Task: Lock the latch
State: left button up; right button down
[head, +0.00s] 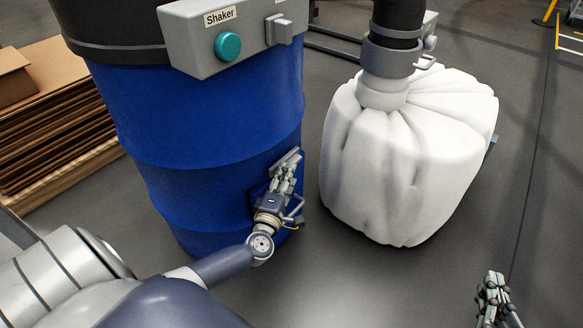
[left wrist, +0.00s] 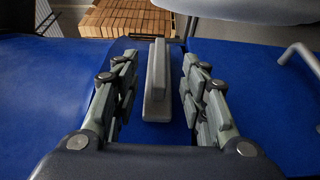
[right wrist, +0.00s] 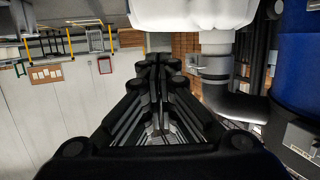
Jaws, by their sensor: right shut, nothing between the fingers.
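The latch (head: 288,157) is a small grey piece low on the right side of the blue drum (head: 215,125). My left gripper (head: 285,176) is right at it and hides part of it. In the left wrist view the latch shows as an upright grey bar (left wrist: 156,85) between the two fingers of the left gripper (left wrist: 159,62). The fingers are open, with a gap on each side of the bar. My right gripper (head: 494,285) is at the lower right, away from the drum; in the right wrist view its fingers (right wrist: 160,64) are together and empty.
A grey shaker box (head: 195,42) with a teal button (head: 228,46) is on the upper drum. A white bag (head: 395,165) hangs from a pipe (head: 392,55) just right of the drum. Cardboard stacks (head: 55,125) are at left.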

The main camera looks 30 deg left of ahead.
pick_arm(q)
jog(key=b+x, duration=0.1)
jog(key=x, duration=0.3)
jog(key=shift+w+a+f, duration=0.1)
jog(key=shift+w, duration=0.2)
jog(key=shift+w+a, duration=0.15)
jog(key=shift+w, duration=0.25)
pick_arm(e)
notch_tip(320, 180, up, 8)
jog(key=a+t+y, duration=0.1)
jog(key=t, duration=0.3)
jog(key=shift+w+f, duration=0.25)
jog(key=shift+w, duration=0.15)
jog(key=shift+a, duration=0.1)
pick_arm(q)
grip_shut()
